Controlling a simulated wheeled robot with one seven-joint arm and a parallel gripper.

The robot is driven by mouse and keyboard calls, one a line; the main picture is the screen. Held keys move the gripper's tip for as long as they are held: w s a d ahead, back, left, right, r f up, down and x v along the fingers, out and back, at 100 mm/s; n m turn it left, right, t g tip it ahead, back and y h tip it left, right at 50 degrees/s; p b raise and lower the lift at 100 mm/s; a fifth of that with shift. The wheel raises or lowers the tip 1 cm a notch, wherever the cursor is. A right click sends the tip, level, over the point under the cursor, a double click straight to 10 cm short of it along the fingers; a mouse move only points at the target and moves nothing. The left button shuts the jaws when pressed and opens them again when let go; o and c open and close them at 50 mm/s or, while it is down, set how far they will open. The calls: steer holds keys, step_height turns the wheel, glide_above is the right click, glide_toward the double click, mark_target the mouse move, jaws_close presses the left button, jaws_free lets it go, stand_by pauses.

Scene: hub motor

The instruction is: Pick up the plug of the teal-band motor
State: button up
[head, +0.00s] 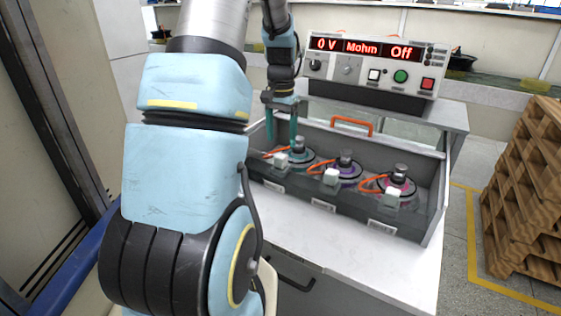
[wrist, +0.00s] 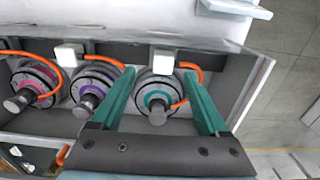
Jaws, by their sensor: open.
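The teal-band motor (head: 301,157) stands leftmost in the grey bin in the head view. In the wrist view the teal-band motor (wrist: 157,97) lies between my fingers. Its white block-shaped plug (head: 281,160) is at the bin's front edge, on an orange cable. In the wrist view the plug (wrist: 163,62) shows beyond the motor, between and slightly past the fingertips. My gripper (head: 281,138) has teal fingers pointing down over the left end of the bin. In the wrist view my gripper (wrist: 160,74) is open and holds nothing.
A purple-band motor (head: 346,169) and a pink-band motor (head: 397,184) stand to the right, with white plugs (head: 331,177) (head: 393,197) and orange cables. The grey bin (head: 436,205) has walls around them. A tester (head: 375,65) reading "0 V Mohm Off" stands behind. Pallets (head: 525,190) are right.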

mark_target(280, 155)
steer(key=shift+w+a+f+p, duration=0.15)
steer(key=shift+f+p, duration=0.2)
steer(key=shift+f, duration=0.7)
steer(key=shift+w+d+f+p, duration=0.15)
steer(key=shift+f+p, duration=0.2)
steer(key=shift+f, duration=0.65)
steer(key=shift+w+a+f+p, duration=0.15)
steer(key=shift+f+p, duration=0.2)
steer(key=shift+f, duration=0.7)
jaws_close()
